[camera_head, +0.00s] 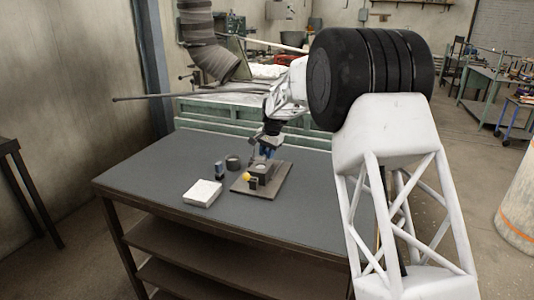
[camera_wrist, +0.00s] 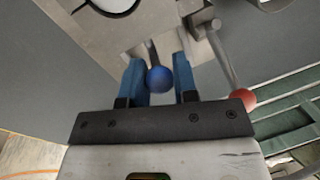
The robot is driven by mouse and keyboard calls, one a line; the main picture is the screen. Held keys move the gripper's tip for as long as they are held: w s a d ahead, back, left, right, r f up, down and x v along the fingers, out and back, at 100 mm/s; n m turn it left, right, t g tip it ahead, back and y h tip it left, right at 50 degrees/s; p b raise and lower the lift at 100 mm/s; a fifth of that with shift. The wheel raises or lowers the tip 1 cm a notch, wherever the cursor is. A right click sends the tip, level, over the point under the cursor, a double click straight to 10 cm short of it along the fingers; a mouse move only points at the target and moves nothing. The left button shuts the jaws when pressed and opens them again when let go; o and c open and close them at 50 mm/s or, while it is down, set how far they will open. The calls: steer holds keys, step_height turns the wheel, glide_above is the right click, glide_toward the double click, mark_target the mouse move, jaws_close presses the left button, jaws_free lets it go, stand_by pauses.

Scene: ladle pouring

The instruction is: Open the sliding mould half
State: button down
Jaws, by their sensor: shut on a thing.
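The metal mould (camera_head: 262,171) stands on a brown base plate (camera_head: 277,189) on the table. In the wrist view, the mould block (camera_wrist: 150,22) fills the top and shows part of a round opening at the upper left. A rod ending in a blue ball knob (camera_wrist: 159,79) sticks out of the block toward me. My gripper (camera_wrist: 160,82) has its blue fingers on both sides of this knob and is shut on it. In the head view my gripper (camera_head: 266,153) is at the back of the mould, and the knob is hidden there.
A lever with a red ball (camera_wrist: 241,99) stands close to my right finger. In the head view, a yellow ball (camera_head: 246,177), a white block (camera_head: 202,193), a small dark cylinder (camera_head: 219,170) and a dark round piece (camera_head: 233,162) are near the mould. The table's left side is clear.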

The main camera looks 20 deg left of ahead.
steer(key=w, duration=0.8)
steer(key=shift+w+a, duration=0.1)
steer(key=shift+a, duration=0.05)
steer(key=c, duration=1.2)
jaws_free()
steer(key=shift+r, duration=0.1)
steer(key=shift+d+r, duration=0.25)
steer(key=shift+r, duration=1)
steer(key=shift+d+r, duration=0.3)
steer(key=shift+r, duration=0.95)
steer(key=shift+d+r, duration=0.25)
steer(key=shift+r, duration=1)
